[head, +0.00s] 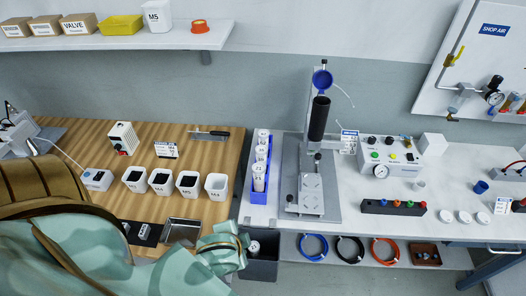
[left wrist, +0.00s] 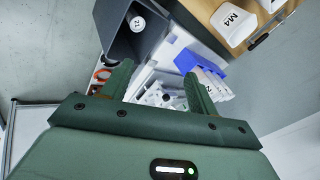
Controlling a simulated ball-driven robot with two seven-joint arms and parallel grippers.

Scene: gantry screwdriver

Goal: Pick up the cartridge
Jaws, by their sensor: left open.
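White cylindrical cartridges with labels stand in a row in a blue rack (head: 248,178); the front cartridge (head: 259,178) stands at its near end. The rack (left wrist: 212,72) and its white cartridges also show in the left wrist view. Another white round-topped piece (head: 255,247) sits in a dark grey bin (head: 262,268) below the table edge; its labelled top (left wrist: 137,23) shows in the left wrist view. My left gripper (head: 230,243) is in front of the rack, beside the bin. Its two fingers (left wrist: 157,90) are apart with nothing between them. My right gripper is out of view.
White screw cups (head: 188,184) and a metal tray (head: 183,231) are on the wooden bench to the left. A stand with a dark tube (head: 319,118) and open blue lid rises right of the rack. A control box (head: 389,155) stands further right. Coiled hoses (head: 313,247) lie on a lower shelf.

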